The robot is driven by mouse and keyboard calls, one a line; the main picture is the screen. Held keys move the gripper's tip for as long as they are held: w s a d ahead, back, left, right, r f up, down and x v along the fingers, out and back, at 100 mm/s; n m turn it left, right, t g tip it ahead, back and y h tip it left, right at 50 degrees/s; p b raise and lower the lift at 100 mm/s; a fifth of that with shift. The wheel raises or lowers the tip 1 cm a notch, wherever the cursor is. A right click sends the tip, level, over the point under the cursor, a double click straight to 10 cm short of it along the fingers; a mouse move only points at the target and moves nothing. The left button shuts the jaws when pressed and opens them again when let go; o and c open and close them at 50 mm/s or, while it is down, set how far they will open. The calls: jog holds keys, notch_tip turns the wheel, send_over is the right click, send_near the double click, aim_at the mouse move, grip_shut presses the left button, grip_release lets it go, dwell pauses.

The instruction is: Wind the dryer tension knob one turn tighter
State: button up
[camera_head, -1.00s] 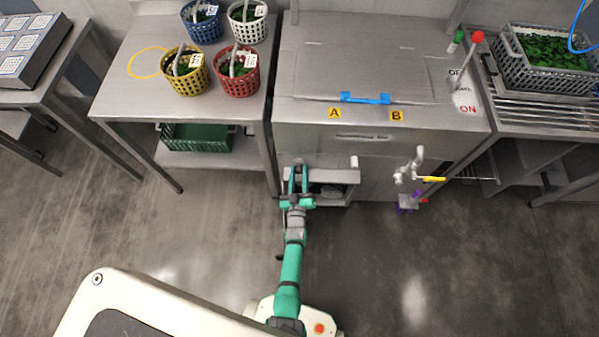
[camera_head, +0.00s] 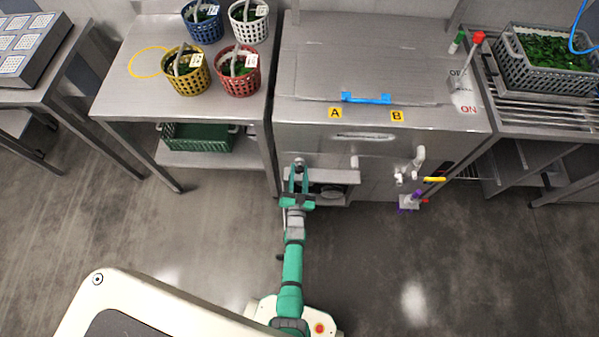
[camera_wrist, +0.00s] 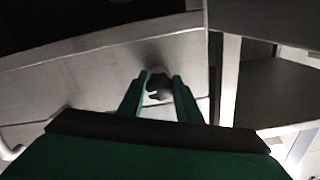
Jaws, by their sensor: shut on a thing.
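The knob's markings and turn angle are too small to tell.
The steel machine (camera_head: 300,140) has a blue handle (camera_head: 365,98) on top and an open recess to the right of my gripper. White pipes with a yellow lever (camera_head: 434,180) stand further right. A table (camera_head: 115,95) with several baskets is at left.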

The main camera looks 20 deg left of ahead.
jog(key=shift+m, duration=0.4)
jog(key=o, duration=1)
jog(key=shift+o, duration=0.2)
jog(key=shift+s+r, duration=0.1)
jog(key=shift+r, duration=0.4)
notch_tip(320, 180, up, 2)
jog(key=shift+r, duration=0.1)
jog(key=s+d+r, duration=0.3)
jog(key=s+r, duration=0.7)
jog(key=s, duration=0.3)
jog(key=shift+s+d, duration=0.15)
jog(key=shift+d, duration=0.25)
